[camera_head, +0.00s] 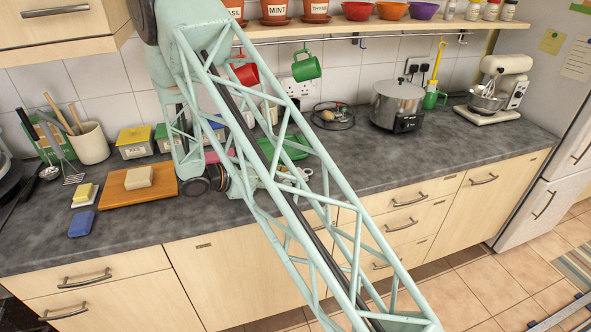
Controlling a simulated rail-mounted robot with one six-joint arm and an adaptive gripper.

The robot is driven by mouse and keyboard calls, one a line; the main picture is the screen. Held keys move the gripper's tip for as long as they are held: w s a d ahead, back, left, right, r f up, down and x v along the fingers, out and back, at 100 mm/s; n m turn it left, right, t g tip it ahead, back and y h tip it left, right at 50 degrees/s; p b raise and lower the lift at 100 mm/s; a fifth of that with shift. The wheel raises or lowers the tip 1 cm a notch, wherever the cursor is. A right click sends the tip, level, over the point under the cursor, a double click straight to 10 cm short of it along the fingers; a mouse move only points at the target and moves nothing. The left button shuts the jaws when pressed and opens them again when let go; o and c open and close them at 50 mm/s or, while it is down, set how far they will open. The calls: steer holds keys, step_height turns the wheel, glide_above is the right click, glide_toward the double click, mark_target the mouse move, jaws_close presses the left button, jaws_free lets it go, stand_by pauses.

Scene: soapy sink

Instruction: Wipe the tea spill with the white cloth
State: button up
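My arm's pale green lattice crosses the middle of the view and covers part of the counter. What looks like my gripper (289,188) is low over the counter's front part, mostly behind the lattice. Its fingers are too small and covered to tell whether they are open, shut or holding something. I cannot make out the white cloth or the tea spill; either may be hidden behind my arm. The dark grey counter (400,165) is bare to the right of the arm.
At left are a wooden board (165,189) with a pale block (139,178), a blue sponge (82,223) and a utensil pot (90,145). At the back right are a silver cooker (397,103) and a mixer (497,88). Mugs (306,67) hang under the shelf.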

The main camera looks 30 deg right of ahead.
steer(key=shift+w+d, duration=0.25)
steer(key=shift+w, duration=0.9)
steer(key=shift+w+d, duration=0.25)
steer(key=shift+w, duration=0.9)
steer(key=shift+s+a+b, duration=0.3)
steer(key=shift+s+a, duration=0.1)
steer(key=shift+s, duration=1.5)
steer(key=shift+s+a+b, duration=0.35)
steer(key=shift+s+a, duration=0.1)
steer(key=shift+s, duration=1.45)
steer(key=shift+s+a+b, duration=0.3)
steer(key=shift+s+a, duration=0.1)
steer(key=shift+s, duration=1.5)
steer(key=shift+s+r, duration=0.15)
steer(key=shift+r, duration=0.05)
step_height(320, 180, up, 4)
steer(key=shift+f+p, duration=0.25)
steer(key=shift+p, duration=0.6)
steer(key=shift+r, duration=0.25)
step_height(320, 180, up, 4)
steer(key=shift+f+p, duration=0.1)
steer(key=shift+p, duration=1.1)
